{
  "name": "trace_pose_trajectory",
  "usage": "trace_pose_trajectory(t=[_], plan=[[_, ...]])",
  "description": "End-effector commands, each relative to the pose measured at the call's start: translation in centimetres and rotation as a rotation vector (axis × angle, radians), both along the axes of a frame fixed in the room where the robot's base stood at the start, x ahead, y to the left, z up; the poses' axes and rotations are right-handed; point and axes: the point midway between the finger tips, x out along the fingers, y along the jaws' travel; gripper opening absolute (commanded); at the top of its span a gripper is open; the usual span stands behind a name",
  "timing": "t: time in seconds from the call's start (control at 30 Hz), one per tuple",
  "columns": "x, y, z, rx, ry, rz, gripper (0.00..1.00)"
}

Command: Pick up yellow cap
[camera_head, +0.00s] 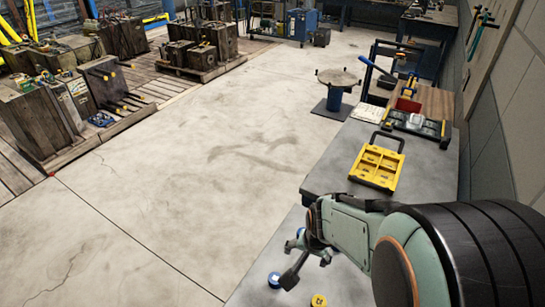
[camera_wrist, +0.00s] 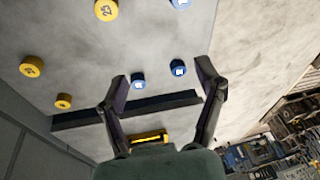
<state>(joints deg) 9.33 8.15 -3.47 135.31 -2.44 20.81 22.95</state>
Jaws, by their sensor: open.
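In the wrist view, three yellow caps lie on the grey table: one marked with a number (camera_wrist: 106,9) at the top, one at the left (camera_wrist: 32,66), and a smaller-looking one (camera_wrist: 64,101) below it. My gripper (camera_wrist: 161,68) is open and empty, its fingers spread above the table. Two blue caps (camera_wrist: 138,80) (camera_wrist: 178,67) show between the fingers, and another blue cap (camera_wrist: 180,3) is at the top. In the head view, my gripper (camera_head: 308,268) is over the near table edge, with a yellow cap (camera_head: 319,300) and a blue cap (camera_head: 273,280) below it. My arm hides part of the table.
A yellow compartment tray with a dark handle (camera_head: 378,166) stands farther along the grey table (camera_head: 325,176). Beyond it are a black case (camera_head: 415,126) and a red bin (camera_head: 407,105). Open concrete floor lies left of the table, with moulds on pallets beyond.

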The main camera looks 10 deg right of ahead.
Motion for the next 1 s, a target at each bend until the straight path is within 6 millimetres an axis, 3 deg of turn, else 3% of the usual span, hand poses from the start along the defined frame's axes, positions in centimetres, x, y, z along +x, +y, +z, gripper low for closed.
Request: trace_pose_trajectory(t=[0.03,0.1,0.2,0.37,0.7,1.0], plan=[[-0.3,-1.0,-2.4,0.005,0.056,-0.036,0.69],[-1.2,-2.0,-5.0,0.014,0.131,-0.070,0.69],[-2.8,-2.8,-7.7,0.033,0.219,-0.104,0.69],[-4.2,-3.2,-9.7,0.048,0.277,-0.130,0.69],[-4.3,-3.3,-14.6,0.049,0.277,-0.132,0.69],[-4.1,-3.3,-16.0,0.047,0.272,-0.131,0.69]])
